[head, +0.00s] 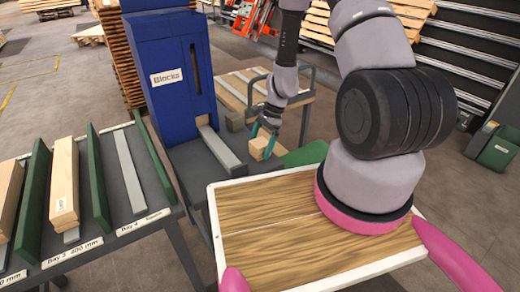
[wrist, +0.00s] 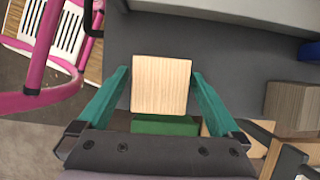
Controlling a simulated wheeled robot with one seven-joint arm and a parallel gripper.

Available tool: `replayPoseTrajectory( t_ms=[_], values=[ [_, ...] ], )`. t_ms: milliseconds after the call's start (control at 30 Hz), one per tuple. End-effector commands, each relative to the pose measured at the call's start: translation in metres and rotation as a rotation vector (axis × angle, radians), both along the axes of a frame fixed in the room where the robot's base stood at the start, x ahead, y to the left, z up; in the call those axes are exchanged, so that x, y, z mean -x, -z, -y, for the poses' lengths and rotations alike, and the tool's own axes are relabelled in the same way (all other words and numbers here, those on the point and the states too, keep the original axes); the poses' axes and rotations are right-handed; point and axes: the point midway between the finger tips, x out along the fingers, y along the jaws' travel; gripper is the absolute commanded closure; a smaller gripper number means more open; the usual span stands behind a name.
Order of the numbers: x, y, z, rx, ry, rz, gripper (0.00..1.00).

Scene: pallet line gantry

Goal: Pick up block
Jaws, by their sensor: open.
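A small pale wooden block (head: 258,149) sits on the dark table beside the end of a grey rail in the head view. In the wrist view the block (wrist: 160,84) shows its square top face between the two teal fingers. My gripper (head: 264,141) reaches down over it, and in the wrist view my gripper (wrist: 160,76) is open, with a finger on each side of the block. The block's lower part is partly hidden by a finger in the head view.
A blue dispenser (head: 181,85) labelled "Blocks" stands behind, with a grey rail (head: 221,149) running from its foot. A green surface (head: 306,153) lies right of the block. Bays with green dividers (head: 98,178) and a plank (head: 65,182) stand at left.

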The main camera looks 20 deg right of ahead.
Motion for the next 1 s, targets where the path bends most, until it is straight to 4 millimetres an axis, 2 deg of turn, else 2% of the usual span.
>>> replayPoseTrajectory(
  t_ms=[67,200,300,667,767,1000],
  values=[
    [0.0,0.0,0.0,0.0,0.0,0.0,0.0],
    [0.0,0.0,0.0,0.0,0.0,0.0,0.54],
    [0.0,0.0,0.0,0.0,0.0,0.0,0.86],
    [0.0,-0.008,0.0,0.001,-0.003,0.001,0.86],
    [0.0,-0.02,-0.001,0.0,-0.003,0.003,0.86],
    [-0.001,-0.067,-0.001,0.0,-0.004,0.005,0.86]
  ],
)
